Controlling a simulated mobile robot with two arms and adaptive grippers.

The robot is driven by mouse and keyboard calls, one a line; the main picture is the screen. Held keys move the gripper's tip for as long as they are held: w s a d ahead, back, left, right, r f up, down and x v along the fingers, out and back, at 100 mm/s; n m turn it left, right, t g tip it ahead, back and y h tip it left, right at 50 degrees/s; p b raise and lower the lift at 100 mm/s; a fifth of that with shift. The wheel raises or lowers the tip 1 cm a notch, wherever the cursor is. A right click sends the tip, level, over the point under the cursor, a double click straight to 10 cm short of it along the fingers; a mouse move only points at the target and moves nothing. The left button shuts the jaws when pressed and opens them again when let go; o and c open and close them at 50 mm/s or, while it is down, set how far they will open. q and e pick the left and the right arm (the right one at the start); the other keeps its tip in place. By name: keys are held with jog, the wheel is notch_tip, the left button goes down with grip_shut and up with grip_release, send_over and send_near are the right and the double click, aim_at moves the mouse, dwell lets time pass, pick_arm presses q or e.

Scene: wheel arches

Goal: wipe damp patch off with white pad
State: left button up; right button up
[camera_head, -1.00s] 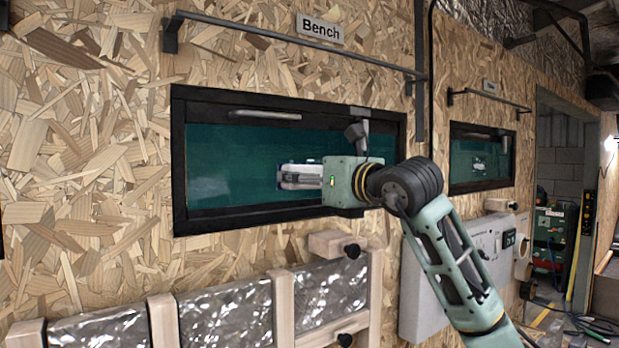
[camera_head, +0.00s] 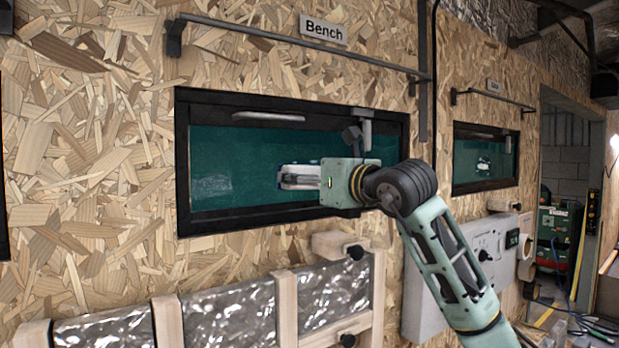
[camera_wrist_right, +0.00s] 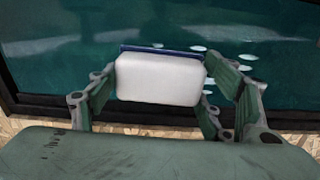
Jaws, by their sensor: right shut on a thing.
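The white pad (camera_wrist_right: 160,79), with a blue edge along its far side, is held between the fingers of my right gripper (camera_wrist_right: 163,88). In the head view, my right gripper (camera_head: 300,178) is shut on it in front of the green window pane marked Bench (camera_head: 245,150). The pad looks close against the pane; contact cannot be told. Pale wet drops (camera_wrist_right: 245,57) show on the pane just right of and beyond the pad in the wrist view. The pad and gripper hide the pane behind them. A faint pale mark (camera_head: 213,184) shows at the pane's left. My left gripper is not in view.
A black frame (camera_head: 183,165) borders the pane, with a handle (camera_head: 268,116) at its top and a latch (camera_head: 361,128) at upper right. A rail (camera_head: 290,45) runs above. A wooden rack (camera_head: 168,320) is below. A second window (camera_head: 470,163) is farther right.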

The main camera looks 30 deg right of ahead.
jog(key=shift+w, duration=0.1)
jog(key=shift+w+d, duration=0.2)
jog(key=shift+d, duration=1.85)
jog(key=shift+w+d+p, duration=0.65)
jog(key=shift+d+p, duration=0.7)
jog(key=shift+d, duration=2.6)
jog(key=shift+s+a+b, duration=0.25)
jog(key=shift+a+b, duration=0.2)
jog(key=shift+a, duration=1.35)
jog(key=shift+s+a+b, duration=0.2)
jog(key=shift+a+b, duration=0.2)
jog(key=shift+a, duration=1.35)
jog(key=shift+s+a+b, duration=0.25)
jog(key=shift+a+b, duration=0.2)
jog(key=shift+a, duration=1.35)
jog(key=shift+s+a, duration=0.15)
jog(key=shift+a, duration=0.65)
jog(key=shift+d, duration=0.15)
